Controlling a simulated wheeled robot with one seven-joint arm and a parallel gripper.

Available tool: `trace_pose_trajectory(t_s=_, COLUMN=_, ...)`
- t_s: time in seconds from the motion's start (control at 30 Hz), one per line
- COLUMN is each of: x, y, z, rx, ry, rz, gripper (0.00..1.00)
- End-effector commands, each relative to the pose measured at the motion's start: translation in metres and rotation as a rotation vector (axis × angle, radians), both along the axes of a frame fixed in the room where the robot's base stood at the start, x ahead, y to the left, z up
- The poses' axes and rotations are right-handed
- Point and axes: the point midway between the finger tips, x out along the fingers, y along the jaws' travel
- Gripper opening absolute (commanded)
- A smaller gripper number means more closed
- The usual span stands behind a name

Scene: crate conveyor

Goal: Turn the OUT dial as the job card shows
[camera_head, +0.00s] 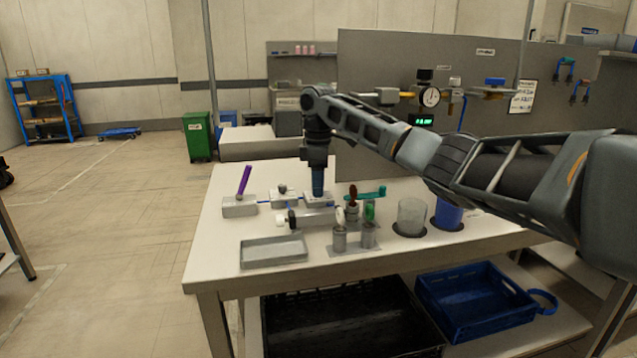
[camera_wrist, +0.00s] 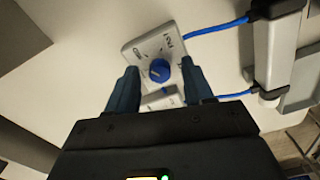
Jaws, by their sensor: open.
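In the wrist view a round blue dial (camera_wrist: 159,70) sits on a light grey plate (camera_wrist: 148,48) with dark markings that I cannot read surely. My gripper (camera_wrist: 157,80) is open, its two blue fingers to the left and right of the dial with gaps showing; I cannot tell their height over it. In the head view my gripper (camera_head: 318,194) points down at a small grey box on the bench, and the dial is hidden. A white card (camera_head: 523,97) with dark writing hangs on the grey panel; its text is too small to read.
Blue cables (camera_wrist: 215,28) run from the plate to a metal block (camera_wrist: 277,50). The bench's front left is clear.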

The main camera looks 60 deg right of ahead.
Motion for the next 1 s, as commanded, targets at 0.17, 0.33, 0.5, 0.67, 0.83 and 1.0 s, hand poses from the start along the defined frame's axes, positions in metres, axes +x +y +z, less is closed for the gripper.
trace_pose_trajectory(t_s=0.17, x=-0.0001, y=0.0000, z=0.0002, rx=0.000, ry=0.000, rz=0.000, gripper=0.46)
trace_pose_trajectory(t_s=0.33, x=-0.0001, y=0.0000, z=0.0004, rx=0.000, ry=0.000, rz=0.000, gripper=0.30)
trace_pose_trajectory(t_s=0.5, x=-0.0001, y=0.0000, z=0.0005, rx=0.000, ry=0.000, rz=0.000, gripper=0.13)
trace_pose_trajectory(t_s=0.67, x=0.0000, y=0.0001, z=0.0006, rx=0.001, ry=0.000, rz=0.000, gripper=0.00)
trace_pose_trajectory(t_s=0.83, x=0.0000, y=0.0003, z=0.0013, rx=0.001, ry=0.000, rz=-0.005, gripper=0.00)
trace_pose_trajectory(t_s=1.0, x=0.0001, y=0.0006, z=0.0036, rx=0.003, ry=0.000, rz=-0.042, gripper=0.00)
